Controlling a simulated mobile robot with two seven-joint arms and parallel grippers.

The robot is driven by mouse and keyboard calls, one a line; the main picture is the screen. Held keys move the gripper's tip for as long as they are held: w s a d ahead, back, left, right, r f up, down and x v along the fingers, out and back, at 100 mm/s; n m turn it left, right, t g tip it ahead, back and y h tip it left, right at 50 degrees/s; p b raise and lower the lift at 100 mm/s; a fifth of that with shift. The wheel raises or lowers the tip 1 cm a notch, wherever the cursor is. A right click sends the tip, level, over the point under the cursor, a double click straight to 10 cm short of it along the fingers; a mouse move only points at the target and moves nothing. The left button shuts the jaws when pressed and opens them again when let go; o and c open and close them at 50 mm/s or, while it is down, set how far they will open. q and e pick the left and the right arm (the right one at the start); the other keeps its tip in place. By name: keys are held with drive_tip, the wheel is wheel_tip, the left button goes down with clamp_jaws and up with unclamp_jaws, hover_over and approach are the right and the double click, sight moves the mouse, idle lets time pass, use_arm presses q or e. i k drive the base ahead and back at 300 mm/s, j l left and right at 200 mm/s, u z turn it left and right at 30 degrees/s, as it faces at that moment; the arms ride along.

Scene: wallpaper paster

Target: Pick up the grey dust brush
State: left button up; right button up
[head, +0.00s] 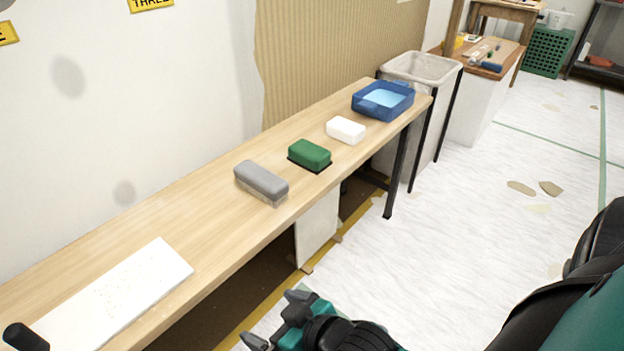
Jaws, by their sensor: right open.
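The grey dust brush (262,181) lies on the long wooden table (213,216), near its front edge, with a grey top and paler bristles below. My right gripper (272,318) is low in the head view, in front of the table's front edge and apart from the brush. Its fingers are spread and nothing shows between them. My left gripper is not in view.
Right of the brush stand a green block (310,154) on a dark base, a white block (346,130) and a blue tray (383,101). A white board (122,292) lies at the near left, beside a black cylindrical thing (25,337). A bin (420,69) stands past the table's far end.

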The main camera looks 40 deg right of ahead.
sight(272, 189)
drive_tip(key=z, duration=0.75)
drive_tip(key=l+u, duration=0.15)
drive_tip(key=u, duration=0.15)
